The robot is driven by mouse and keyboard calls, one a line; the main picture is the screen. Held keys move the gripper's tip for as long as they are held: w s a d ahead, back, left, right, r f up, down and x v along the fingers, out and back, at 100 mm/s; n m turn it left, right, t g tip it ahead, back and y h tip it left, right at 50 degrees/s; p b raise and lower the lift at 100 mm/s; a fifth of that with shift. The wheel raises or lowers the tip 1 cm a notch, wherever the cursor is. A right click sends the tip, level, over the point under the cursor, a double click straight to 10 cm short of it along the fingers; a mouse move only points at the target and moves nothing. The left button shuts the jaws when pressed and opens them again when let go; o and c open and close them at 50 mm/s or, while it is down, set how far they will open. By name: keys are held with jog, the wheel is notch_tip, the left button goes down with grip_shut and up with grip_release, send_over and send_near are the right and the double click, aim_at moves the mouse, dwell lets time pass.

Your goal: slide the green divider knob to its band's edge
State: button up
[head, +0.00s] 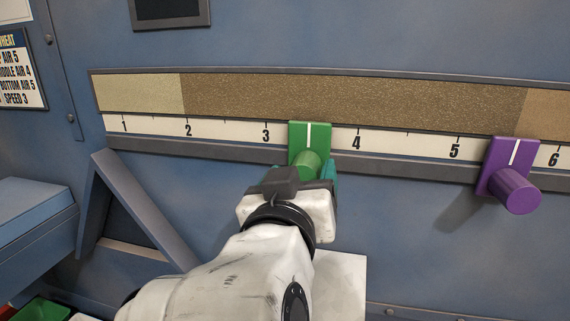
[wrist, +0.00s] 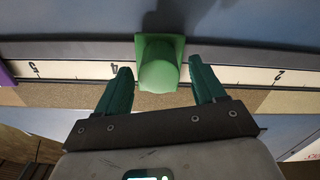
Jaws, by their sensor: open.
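The green divider knob (head: 309,140) is a green plate with a white line and a round green peg. It sits on the scale rail between 3 and 4. In the wrist view the green knob (wrist: 158,68) stands between the fingertips, with a gap visible on each side. My gripper (head: 312,179) is open around the peg, its teal fingers (wrist: 162,75) not closed on it. Above the scale, a brown grain band (head: 350,98) meets a pale band (head: 138,92) near 2 and a tan band (head: 550,115) at the right, between 5 and 6.
A purple knob (head: 510,186) sits on the same rail between 5 and 6, its white line just left of the brown-tan edge. The rail (head: 420,174) between the green knob and 2 is clear. A diagonal grey brace (head: 143,212) stands below left.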

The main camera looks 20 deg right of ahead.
jog(key=shift+w+d, duration=0.45)
jog(key=shift+w, duration=0.15)
jog(key=shift+c, duration=0.3)
grip_shut()
